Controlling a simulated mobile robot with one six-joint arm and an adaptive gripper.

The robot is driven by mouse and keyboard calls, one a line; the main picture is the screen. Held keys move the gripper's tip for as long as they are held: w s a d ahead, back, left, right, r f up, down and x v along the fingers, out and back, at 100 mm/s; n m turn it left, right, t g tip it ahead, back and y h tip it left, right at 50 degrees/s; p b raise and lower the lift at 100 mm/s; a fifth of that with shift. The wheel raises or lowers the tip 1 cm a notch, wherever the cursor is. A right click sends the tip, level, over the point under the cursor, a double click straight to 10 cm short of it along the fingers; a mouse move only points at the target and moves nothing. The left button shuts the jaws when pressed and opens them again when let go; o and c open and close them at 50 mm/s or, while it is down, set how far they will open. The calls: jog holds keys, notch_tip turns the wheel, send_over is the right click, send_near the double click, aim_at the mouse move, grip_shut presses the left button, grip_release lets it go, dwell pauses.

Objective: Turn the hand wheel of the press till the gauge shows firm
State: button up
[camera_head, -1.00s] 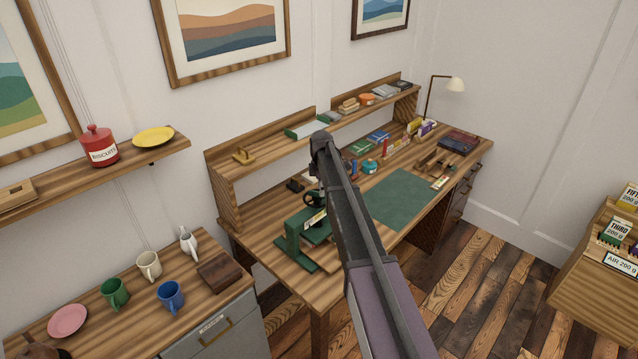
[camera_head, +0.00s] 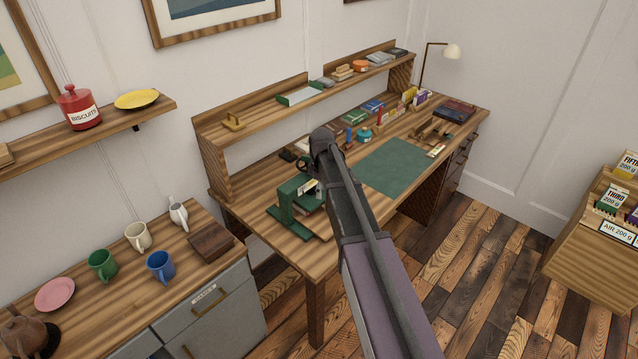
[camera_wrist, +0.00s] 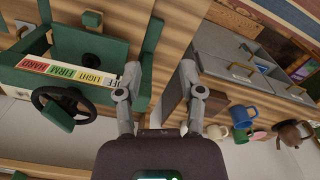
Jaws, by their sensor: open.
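The green press (camera_head: 288,209) stands on the front left of the workbench, partly hidden by my arm in the head view. In the wrist view the green press frame (camera_wrist: 112,47) fills the upper left. Its black hand wheel (camera_wrist: 64,108) with a green knob is at the left.
A green mat (camera_head: 392,165) lies right of the press on the workbench. A shelf (camera_head: 265,112) runs along the back. A grey cabinet (camera_head: 226,305) with mugs and a brown box (camera_head: 211,242) stands left. Floor is clear in front.

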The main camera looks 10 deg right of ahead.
jog(key=s+f+m+b, duration=0.5)
jog(key=s+f, duration=0.1)
jog(key=s, duration=0.5)
jog(key=shift+s+f+b, duration=0.15)
jog(key=shift+s+b, duration=0.15)
jog(key=shift+b, duration=0.1)
jog(key=s+m, duration=0.6)
jog(key=s, duration=0.7)
jog(key=shift+m, duration=0.3)
jog(key=shift+a, duration=0.1)
